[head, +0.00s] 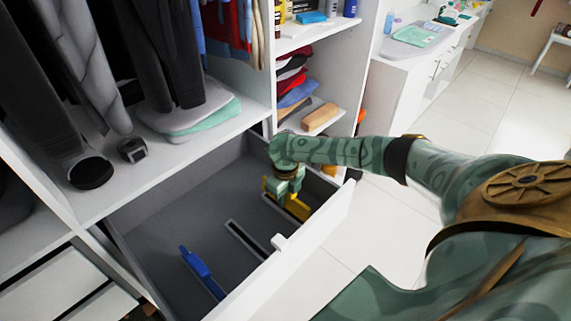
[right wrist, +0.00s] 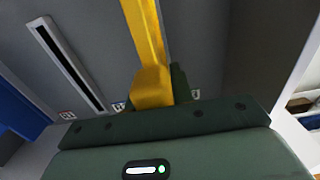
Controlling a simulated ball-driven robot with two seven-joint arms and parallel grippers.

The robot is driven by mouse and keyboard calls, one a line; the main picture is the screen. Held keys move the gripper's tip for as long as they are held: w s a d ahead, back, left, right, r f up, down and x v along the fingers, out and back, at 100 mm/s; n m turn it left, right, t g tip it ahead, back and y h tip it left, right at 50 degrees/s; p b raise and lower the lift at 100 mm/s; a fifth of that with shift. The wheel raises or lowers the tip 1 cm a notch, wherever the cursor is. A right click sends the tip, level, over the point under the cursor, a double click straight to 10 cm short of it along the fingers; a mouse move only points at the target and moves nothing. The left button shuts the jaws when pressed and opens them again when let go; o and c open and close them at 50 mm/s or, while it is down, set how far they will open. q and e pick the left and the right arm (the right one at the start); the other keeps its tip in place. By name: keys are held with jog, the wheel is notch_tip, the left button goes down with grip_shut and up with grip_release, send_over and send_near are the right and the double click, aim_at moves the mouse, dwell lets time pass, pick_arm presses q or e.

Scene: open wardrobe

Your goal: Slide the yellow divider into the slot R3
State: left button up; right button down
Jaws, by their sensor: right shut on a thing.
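The yellow divider (head: 297,206) is at the right end of the open grey drawer (head: 165,215). My right gripper (head: 284,188) is shut on it from above. In the right wrist view the yellow divider (right wrist: 143,35) runs away from the jaws. A slot (head: 272,205) shows beside the divider in the head view; its label cannot be read. I cannot tell whether the divider's lower edge is in that slot. An empty slot (head: 246,240) lies to the left, also in the right wrist view (right wrist: 65,62). My left gripper is out of view.
A blue divider (head: 202,270) stands in the drawer's left slot. The drawer's white front (head: 310,235) has a small handle. Hanging clothes (head: 165,45) and a shelf with folded textiles (head: 200,110) are behind the drawer. A side wall rises close to the right of the gripper.

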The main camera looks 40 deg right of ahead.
dwell(0.4)
jog(key=shift+f+b, duration=0.95)
jog(key=shift+f, duration=0.45)
jog(key=c, duration=1.1)
grip_release()
jog(key=shift+r, duration=0.1)
jog(key=shift+c, duration=0.2)
jog(key=shift+r, duration=0.1)
notch_tip(320, 180, up, 16)
jog(key=p, duration=0.4)
jog(key=shift+r, duration=0.1)
